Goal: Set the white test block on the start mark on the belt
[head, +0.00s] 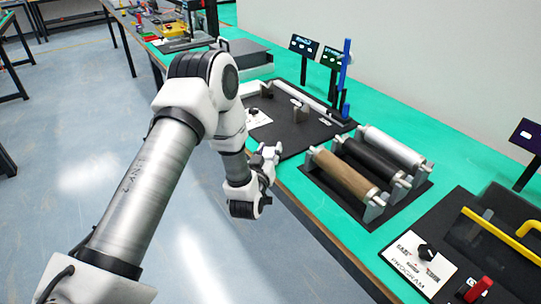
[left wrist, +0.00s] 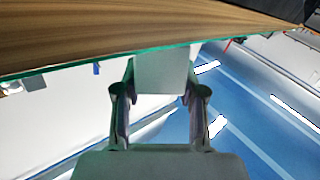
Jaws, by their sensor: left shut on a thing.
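My left gripper (head: 267,158) hangs beside the front edge of the green table in the head view. In the left wrist view the same gripper (left wrist: 160,93) is shut on the white test block (left wrist: 163,70), which sits between its two fingers and sticks out past them. In the head view the block is too small to make out surely against the pale gripper. A mini conveyor on a black base plate (head: 288,133) stands on the table just beyond the gripper, partly hidden by my left arm. I cannot make out the start mark. My right gripper is not in view.
A rack of rollers, brown (head: 345,174), black and silver, stands right of the conveyor plate. A black panel with a white program card (head: 418,263) lies farther right. Small screens (head: 304,46) and a blue post (head: 345,65) stand behind. The table edge is close to the gripper.

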